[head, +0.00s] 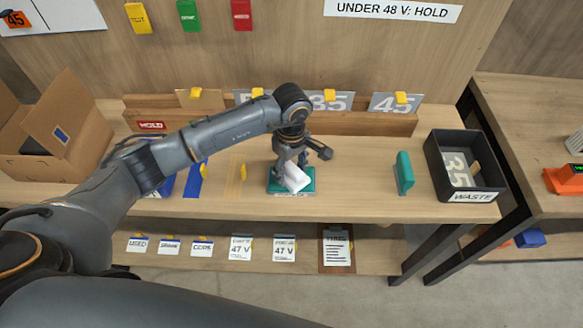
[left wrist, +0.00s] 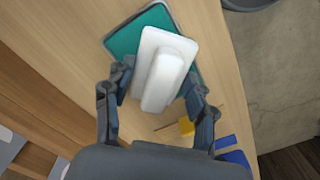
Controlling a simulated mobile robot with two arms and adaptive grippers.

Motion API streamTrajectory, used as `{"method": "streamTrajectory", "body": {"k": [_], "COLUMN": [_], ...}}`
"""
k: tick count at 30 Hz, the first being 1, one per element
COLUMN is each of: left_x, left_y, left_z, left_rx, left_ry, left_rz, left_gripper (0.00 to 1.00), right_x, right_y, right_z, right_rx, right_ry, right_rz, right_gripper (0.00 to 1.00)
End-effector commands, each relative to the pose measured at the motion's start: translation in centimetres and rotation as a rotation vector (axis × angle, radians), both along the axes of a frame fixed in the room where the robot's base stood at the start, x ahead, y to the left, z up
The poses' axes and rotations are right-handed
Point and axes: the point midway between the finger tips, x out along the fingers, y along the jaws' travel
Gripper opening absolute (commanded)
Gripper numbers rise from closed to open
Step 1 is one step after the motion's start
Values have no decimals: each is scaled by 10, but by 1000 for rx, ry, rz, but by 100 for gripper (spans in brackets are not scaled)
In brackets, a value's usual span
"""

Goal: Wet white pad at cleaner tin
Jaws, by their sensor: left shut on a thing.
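My left gripper (head: 291,165) points down over the bench and is shut on the white pad (head: 295,179). In the left wrist view the pad (left wrist: 158,42) has a raised grip, which lies between the two fingers of the gripper (left wrist: 162,92). The teal cleaner tin (head: 276,184) is right under the pad. The left wrist view shows the tin (left wrist: 122,44) sticking out around the pad's edges. I cannot tell whether the pad touches the tin. My right gripper is not in view.
A wooden rack (head: 365,124) with number plates runs behind. Blue and yellow items lie left of the tin. The bench between tin and teal block is clear.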

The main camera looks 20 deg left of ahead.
Motion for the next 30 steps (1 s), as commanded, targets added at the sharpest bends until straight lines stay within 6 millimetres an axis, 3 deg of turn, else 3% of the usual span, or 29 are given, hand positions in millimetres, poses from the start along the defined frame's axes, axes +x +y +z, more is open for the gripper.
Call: {"method": "streamTrajectory", "body": {"k": [21, 30], "left_x": [3, 3], "left_y": [0, 0], "left_z": [63, 65], "left_rx": [-1, -1], "left_ry": [-9, -8], "left_rz": [2, 2], "left_gripper": [31, 31], "right_x": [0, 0], "right_y": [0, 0], "right_z": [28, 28], "right_rx": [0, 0], "right_ry": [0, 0], "right_rz": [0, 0], "right_gripper": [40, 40]}}
